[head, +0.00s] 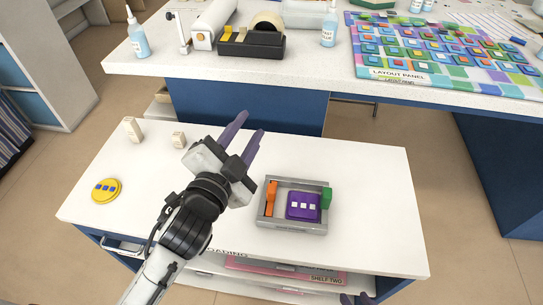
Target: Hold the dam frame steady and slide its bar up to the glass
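The dam frame (292,228) is a grey rectangular tray on the white worktop. Inside it lies a purple glass piece (303,215) with several pale squares. An orange bar (271,198) stands at the frame's left side, with a small gap between it and the glass. A green block (327,197) is at the right side, close to the glass. My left gripper (251,122) is open and empty, above the worktop, up and left of the frame. Of my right gripper (355,299), only two purple fingertips show at the bottom edge, apart, below the frame.
A yellow disc (106,190) and two small pale blocks (132,129) (178,140) are on the worktop's left. The worktop's right is clear. Behind stands a higher bench (300,75) with glue bottles, a tape dispenser (252,42) and a layout panel (400,72).

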